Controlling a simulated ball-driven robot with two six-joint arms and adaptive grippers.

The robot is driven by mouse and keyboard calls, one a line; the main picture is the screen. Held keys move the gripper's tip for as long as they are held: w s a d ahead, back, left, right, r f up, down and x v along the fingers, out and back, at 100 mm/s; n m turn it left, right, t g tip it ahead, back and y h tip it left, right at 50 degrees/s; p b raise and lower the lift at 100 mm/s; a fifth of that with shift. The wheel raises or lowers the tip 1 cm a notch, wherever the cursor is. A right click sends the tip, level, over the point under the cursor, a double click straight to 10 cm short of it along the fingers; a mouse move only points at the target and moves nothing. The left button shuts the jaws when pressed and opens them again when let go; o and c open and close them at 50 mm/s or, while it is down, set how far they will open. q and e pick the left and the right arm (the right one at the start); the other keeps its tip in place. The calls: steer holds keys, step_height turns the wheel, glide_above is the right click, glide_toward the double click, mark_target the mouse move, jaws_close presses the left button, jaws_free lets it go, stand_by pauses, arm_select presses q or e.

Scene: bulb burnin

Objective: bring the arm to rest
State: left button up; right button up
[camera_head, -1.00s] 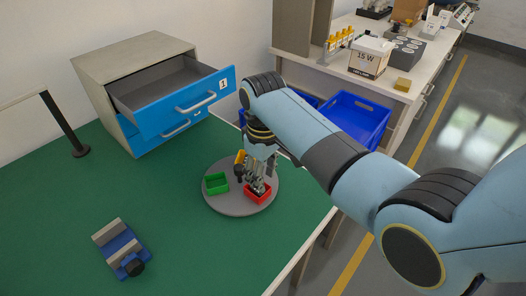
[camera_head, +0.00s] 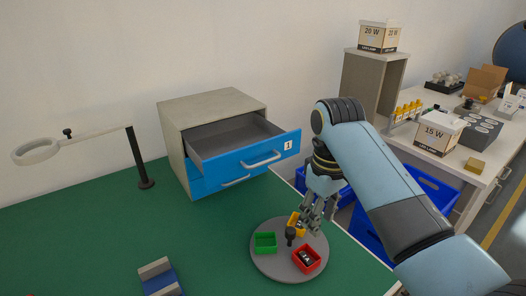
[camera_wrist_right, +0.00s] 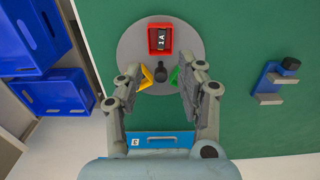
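My right arm comes in from the right in the head view. Its gripper (camera_head: 318,218) hangs fingers-down by the back right of a grey turntable (camera_head: 272,270), close to the yellow bin (camera_head: 296,222). In the wrist view the two fingers of the right gripper (camera_wrist_right: 158,90) are spread apart with nothing between them, above the turntable (camera_wrist_right: 132,48). The red bin (camera_head: 316,266) holds a small dark piece with white marks, which also shows in the wrist view (camera_wrist_right: 161,40). My left gripper is in neither view.
A green bin (camera_head: 265,242) and a dark knob (camera_head: 290,234) are on the turntable. A cabinet with an open blue drawer (camera_head: 245,152) stands behind. A magnifier lamp (camera_head: 138,160) is at left, a blue fixture (camera_head: 160,280) in front. Blue crates (camera_wrist_right: 55,92) are beside the table.

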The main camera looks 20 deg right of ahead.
steer(key=s+d+f+m+t, duration=0.2)
steer(key=s+d, duration=0.2)
steer(key=s, duration=0.8)
steer(key=s+r+m+t, duration=0.1)
steer(key=s+r, duration=0.2)
steer(key=s, duration=0.3)
steer(key=s+r+t, duration=0.1)
steer(key=s+r, duration=0.3)
steer(key=s, duration=0.2)
step_height(320, 180, down, 34)
steer(key=d+r+g+h+b, duration=0.1)
steer(key=d+g+b, duration=0.15)
steer(key=b, duration=0.65)
steer(key=s+f+b, duration=0.4)
steer(key=s+f, duration=0.6)
steer(key=f, duration=0.3)
steer(key=s+d+f+b, duration=0.1)
steer(key=s+f+b, duration=0.3)
steer(key=s+f, duration=0.6)
step_height(320, 180, down, 4)
steer(key=shift+d+f+m, duration=0.1)
steer(key=shift+d+m, duration=0.15)
steer(key=shift+m, duration=0.05)
steer(key=shift+g, duration=0.35)
steer(key=shift+c, duration=0.2)
